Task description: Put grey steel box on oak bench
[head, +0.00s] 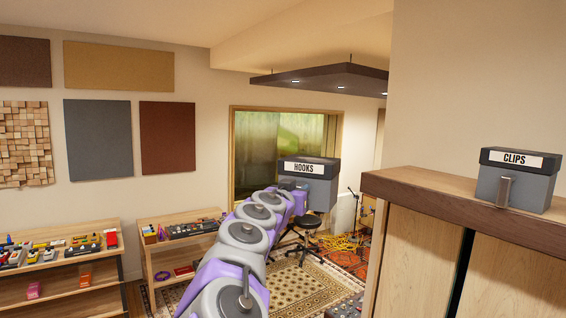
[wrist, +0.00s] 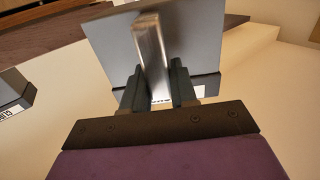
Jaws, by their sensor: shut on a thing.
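My gripper (wrist: 158,84) is shut on the upright metal handle (wrist: 150,48) of a grey steel box with a dark lid (head: 317,190). The box is labelled HOOKS and is held up in the air at the end of my outstretched arm. Its grey face (wrist: 195,45) fills the upper middle of the wrist view. A second grey box, labelled CLIPS (head: 520,183), stands on a tall wooden cabinet (head: 420,195) at the right. Two light wood benches, a left one (head: 60,278) and a middle one (head: 150,222), stand low at the left; I cannot tell which piece is the oak bench.
Pedals and small gear (head: 55,250) cover much of the left bench top. A dark device (head: 190,229) lies on the middle bench. A round stool (head: 307,222) and patterned rug (head: 300,288) are beyond my arm. The cabinet top left of the CLIPS box is clear.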

